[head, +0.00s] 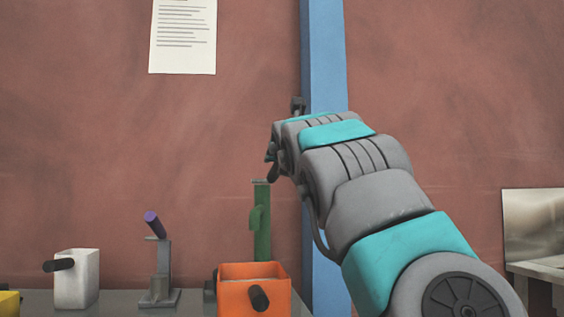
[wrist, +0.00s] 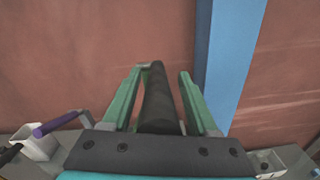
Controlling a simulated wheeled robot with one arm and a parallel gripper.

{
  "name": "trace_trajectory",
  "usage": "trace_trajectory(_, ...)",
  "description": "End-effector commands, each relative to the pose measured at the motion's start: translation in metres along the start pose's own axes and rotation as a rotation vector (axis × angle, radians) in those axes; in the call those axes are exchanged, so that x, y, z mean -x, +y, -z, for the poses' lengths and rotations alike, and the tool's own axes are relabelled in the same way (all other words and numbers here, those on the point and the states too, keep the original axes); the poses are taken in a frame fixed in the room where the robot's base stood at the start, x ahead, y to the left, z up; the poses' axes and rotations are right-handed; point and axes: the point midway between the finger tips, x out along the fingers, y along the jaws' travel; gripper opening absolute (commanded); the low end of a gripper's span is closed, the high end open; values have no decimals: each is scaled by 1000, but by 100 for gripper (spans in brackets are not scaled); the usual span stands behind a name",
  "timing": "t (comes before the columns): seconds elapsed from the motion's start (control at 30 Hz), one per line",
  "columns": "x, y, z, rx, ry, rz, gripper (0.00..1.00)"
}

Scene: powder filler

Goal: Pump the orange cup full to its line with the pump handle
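The orange cup (head: 238,297) stands at the front of the bench with its dark handle facing me. How full it is inside cannot be told. Behind it a green pump post (head: 262,236) stands upright. My gripper (head: 271,152) is raised just above the post's top; its fingers are hard to make out in the head view. In the wrist view my gripper (wrist: 163,76) has its two green fingers apart, with a black rod-shaped handle (wrist: 158,100) between them. The rod lies nearer the left finger, with a gap to the right one. The cup is not visible in the wrist view.
A grey stand (head: 162,270) with a purple handle (head: 152,223) and a white cup (head: 78,280) stand to the left. A yellow object (head: 9,303) is at the left edge. A blue pillar (head: 325,60) rises behind my arm. A paper sheet (head: 183,35) hangs on the wall.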

Motion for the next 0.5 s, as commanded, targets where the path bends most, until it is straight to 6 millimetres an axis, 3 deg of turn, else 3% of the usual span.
trace_trajectory(0.3, 2, 1, 0, 0, -1, -2, 64)
trace_trajectory(0.5, 25, -1, 3, 0, -4, -4, 64)
